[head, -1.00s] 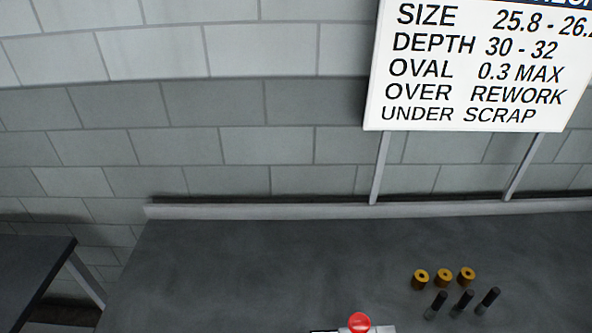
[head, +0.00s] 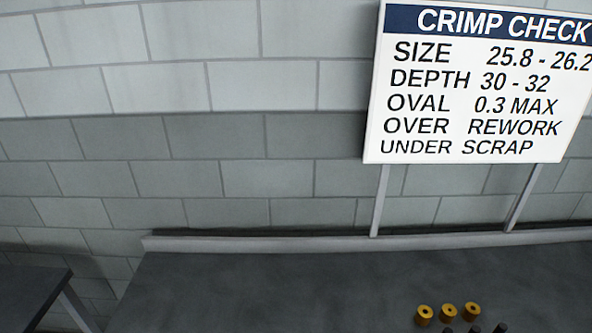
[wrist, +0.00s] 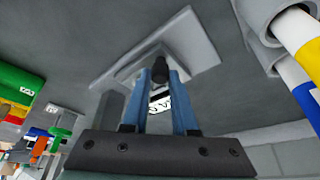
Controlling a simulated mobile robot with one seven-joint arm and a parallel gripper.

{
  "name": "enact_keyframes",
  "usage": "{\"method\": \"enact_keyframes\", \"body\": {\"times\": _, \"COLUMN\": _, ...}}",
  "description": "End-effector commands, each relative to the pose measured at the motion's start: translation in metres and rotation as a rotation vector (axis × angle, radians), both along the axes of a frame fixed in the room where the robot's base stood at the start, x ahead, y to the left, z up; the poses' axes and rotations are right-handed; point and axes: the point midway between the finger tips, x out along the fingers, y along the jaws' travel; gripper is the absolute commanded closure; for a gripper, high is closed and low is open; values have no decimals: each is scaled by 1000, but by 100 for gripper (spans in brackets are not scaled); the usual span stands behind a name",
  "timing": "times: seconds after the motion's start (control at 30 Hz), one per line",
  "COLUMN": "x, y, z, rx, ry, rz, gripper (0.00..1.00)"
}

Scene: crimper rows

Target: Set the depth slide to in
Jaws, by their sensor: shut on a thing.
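In the wrist view my gripper (wrist: 160,80) has its two blue fingers shut on a small black knob (wrist: 160,66). The knob stands at a light grey plate (wrist: 198,42) on a dark grey surface. A small white label with black marks (wrist: 160,103) shows between the fingers; I cannot read it. I cannot tell from this view where the depth slide stands along its travel. My gripper does not show in the head view.
Yellow ringed pieces (head: 448,311) and dark pegs stand on the dark bench (head: 270,290). A crimp check sign (head: 475,90) rises behind. Large white cylinders with blue and yellow bands (wrist: 305,50) are at right in the wrist view, and coloured bins (wrist: 18,90) at left.

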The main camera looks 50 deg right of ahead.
Motion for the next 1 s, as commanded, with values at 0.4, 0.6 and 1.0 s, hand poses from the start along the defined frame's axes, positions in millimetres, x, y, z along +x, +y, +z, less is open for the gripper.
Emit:
{"method": "enact_keyframes", "body": {"times": 0.4, "x": 0, "y": 0, "z": 1, "rx": -1, "ry": -1, "rz": 0, "gripper": 100}}
{"method": "enact_keyframes", "body": {"times": 0.6, "x": -1, "y": -1, "z": 1, "rx": 0, "ry": -1, "rz": -1, "gripper": 100}}
{"method": "enact_keyframes", "body": {"times": 1.0, "x": -28, "y": -25, "z": 2, "rx": 0, "ry": -2, "rz": -1, "gripper": 100}}
